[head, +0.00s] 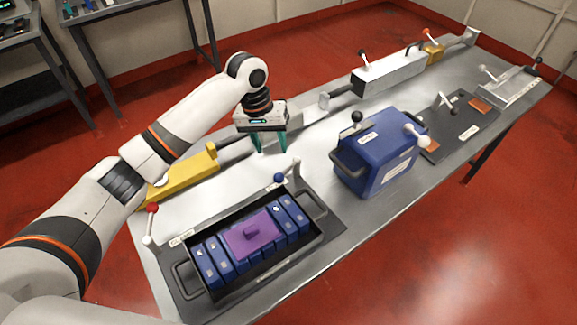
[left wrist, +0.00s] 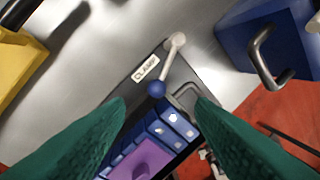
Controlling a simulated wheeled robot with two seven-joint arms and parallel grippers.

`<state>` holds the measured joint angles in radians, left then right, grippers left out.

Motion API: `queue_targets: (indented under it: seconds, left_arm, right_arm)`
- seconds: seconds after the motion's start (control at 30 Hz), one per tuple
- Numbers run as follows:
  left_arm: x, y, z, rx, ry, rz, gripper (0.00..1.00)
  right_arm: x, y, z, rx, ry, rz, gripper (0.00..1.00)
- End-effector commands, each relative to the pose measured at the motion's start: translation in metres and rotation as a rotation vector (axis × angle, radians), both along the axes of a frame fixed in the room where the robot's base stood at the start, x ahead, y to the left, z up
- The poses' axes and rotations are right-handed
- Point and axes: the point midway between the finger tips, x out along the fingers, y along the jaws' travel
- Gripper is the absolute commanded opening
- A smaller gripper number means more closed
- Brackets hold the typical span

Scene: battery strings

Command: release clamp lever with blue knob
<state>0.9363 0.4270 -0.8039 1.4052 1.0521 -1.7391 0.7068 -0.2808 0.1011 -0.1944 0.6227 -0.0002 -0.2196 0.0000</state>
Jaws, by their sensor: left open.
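The clamp lever with the blue knob (head: 279,178) stands at the far right end of the black battery tray (head: 187,243). In the left wrist view its blue knob (left wrist: 157,89) shows near the middle, with a pale arm reaching up right to its pivot, beside a plate that reads CLAMP. My left gripper (head: 270,147), with green fingers, is open and empty above the table, behind the lever. In the left wrist view the knob appears between the two fingers and beyond them, with no contact visible. My right gripper is not in view.
A blue case (head: 380,152) stands right of the tray, a yellow block (head: 186,176) left. Bare table lies between tray and case.

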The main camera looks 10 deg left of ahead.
Motion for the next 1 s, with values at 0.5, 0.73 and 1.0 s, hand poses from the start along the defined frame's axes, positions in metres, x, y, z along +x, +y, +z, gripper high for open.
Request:
queue_targets:
  seconds: [0.5,0.73,1.0]
  left_arm:
    - [-0.001,-0.017,-0.092,0.001,0.004,0.002,0.50]
    - [0.000,-0.020,-0.109,0.000,0.001,0.001,0.50]
    - [0.000,-0.020,-0.111,0.000,0.001,0.001,0.50]
  right_arm:
    - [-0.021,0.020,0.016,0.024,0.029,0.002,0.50]
    - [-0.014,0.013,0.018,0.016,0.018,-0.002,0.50]
    - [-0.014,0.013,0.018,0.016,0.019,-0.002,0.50]
